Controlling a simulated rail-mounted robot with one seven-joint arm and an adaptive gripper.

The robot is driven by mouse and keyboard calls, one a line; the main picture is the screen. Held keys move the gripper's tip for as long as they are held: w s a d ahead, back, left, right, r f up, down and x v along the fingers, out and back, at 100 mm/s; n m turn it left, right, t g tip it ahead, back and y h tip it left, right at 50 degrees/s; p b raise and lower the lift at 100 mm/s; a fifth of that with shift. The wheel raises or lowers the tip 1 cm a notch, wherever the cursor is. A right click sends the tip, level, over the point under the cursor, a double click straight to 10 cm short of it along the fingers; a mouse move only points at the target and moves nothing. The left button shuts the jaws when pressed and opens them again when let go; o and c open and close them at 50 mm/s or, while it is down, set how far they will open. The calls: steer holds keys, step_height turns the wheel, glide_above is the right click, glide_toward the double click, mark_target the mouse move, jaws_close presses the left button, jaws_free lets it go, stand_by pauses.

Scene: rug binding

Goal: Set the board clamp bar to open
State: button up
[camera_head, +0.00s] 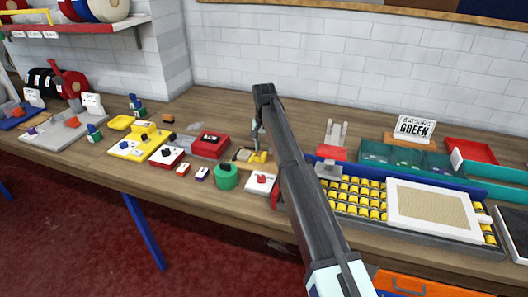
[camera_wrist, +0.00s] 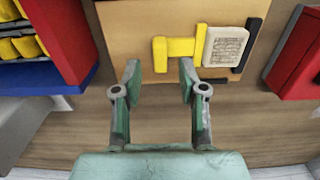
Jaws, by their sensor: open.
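A tan board (camera_wrist: 125,35) lies on the bench, with a yellow T-shaped piece (camera_wrist: 160,54) on it that looks like the clamp bar. The yellow piece's stem reaches right to a pale plate with small, unreadable markings (camera_wrist: 225,45). A black strip (camera_wrist: 247,45) stands right of the plate. In the head view the board (camera_head: 243,156) is small and partly hidden by my arm. My gripper (camera_wrist: 159,76) is open and empty. In the wrist view its fingertips appear just below the yellow piece, one to each side of its crossbar; I cannot tell whether they touch it.
In the wrist view a red and blue rack with yellow pieces (camera_wrist: 62,40) is close on the left and a red block (camera_wrist: 297,55) on the right.

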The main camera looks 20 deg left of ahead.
mark_target(264, 154)
steer(key=shift+f, duration=1.8)
jaws_close()
